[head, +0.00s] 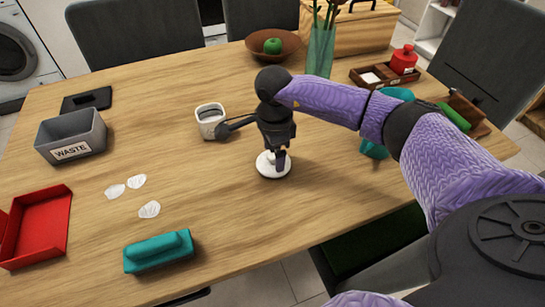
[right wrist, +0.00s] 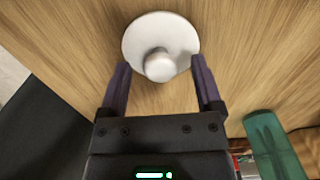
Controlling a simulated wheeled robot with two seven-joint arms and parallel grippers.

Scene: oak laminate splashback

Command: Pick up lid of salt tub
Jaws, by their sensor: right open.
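The lid (head: 266,171) is a white round disc lying flat on the table, and it shows in the right wrist view (right wrist: 135,40) with a round knob in its middle. My right gripper (head: 280,158) is over the lid, pointing down. In the right wrist view its fingers (right wrist: 160,68) are open, with the knob seen between their tips and no contact visible. A pale, squarish open tub (head: 208,126), perhaps the salt tub, stands just left of the gripper, partly overlapped by a dark part of it. My left gripper is out of view.
A grey WASTE bin (head: 72,140), red tray (head: 40,228), teal block (head: 158,252) and several white flakes (head: 149,209) lie to the left. A glass vase (head: 320,50) and brown bowl (head: 290,52) stand behind. Table around the lid's front is clear.

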